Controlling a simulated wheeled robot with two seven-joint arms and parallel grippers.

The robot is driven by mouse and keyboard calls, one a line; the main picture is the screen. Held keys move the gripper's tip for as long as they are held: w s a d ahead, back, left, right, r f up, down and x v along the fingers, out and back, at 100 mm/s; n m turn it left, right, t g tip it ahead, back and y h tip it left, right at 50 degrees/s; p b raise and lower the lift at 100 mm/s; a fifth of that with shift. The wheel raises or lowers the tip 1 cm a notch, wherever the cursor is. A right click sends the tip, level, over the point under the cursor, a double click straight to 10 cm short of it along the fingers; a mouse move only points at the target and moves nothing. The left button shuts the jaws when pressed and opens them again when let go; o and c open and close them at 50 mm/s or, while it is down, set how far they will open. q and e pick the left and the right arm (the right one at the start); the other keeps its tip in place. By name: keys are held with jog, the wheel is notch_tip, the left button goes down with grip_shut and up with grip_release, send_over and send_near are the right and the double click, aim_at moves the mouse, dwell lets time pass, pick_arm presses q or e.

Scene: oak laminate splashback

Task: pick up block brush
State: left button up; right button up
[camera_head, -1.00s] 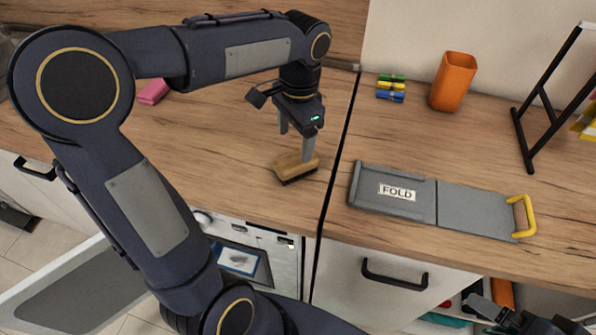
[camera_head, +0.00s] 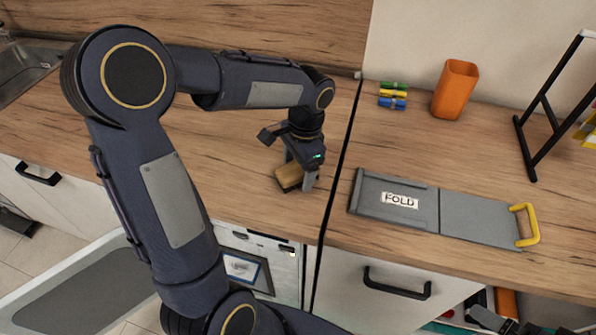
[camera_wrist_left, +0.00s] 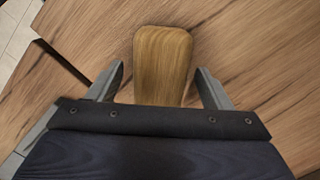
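The block brush (camera_head: 288,177) has a wooden back and lies on the oak worktop, left of the dark seam. My left gripper (camera_head: 300,171) is low over it, with one finger in front at its right end. In the left wrist view the brush's wooden back (camera_wrist_left: 161,62) lies between the two spread fingers of my left gripper (camera_wrist_left: 160,84), with a gap on each side. The bristles are hidden there. Part of my right gripper (camera_head: 492,318) shows at the lower right edge; its fingers are not clear.
A grey folding board (camera_head: 450,212) marked FOLD lies right of the seam. Behind it are an orange cup (camera_head: 455,90), coloured clips (camera_head: 393,96) and a black stand (camera_head: 545,110). An open appliance door (camera_head: 85,290) hangs below the worktop. The worktop left of the brush is clear.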

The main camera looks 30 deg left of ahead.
pick_arm(q)
jog(key=c, duration=1.1)
jog(key=shift+c, duration=0.2)
jog(key=shift+r, duration=0.15)
jog(key=shift+r, duration=0.6)
jog(key=s+d+r, duration=0.3)
jog(key=r, duration=0.1)
jog(key=s+d+r, duration=0.3)
jog(key=s, duration=0.1)
jog(key=s+d+r, duration=0.3)
jog(key=r, duration=0.1)
jog(key=shift+s+d+r+b, duration=0.25)
jog(key=shift+r+b, duration=0.05)
jog(key=shift+b, duration=0.1)
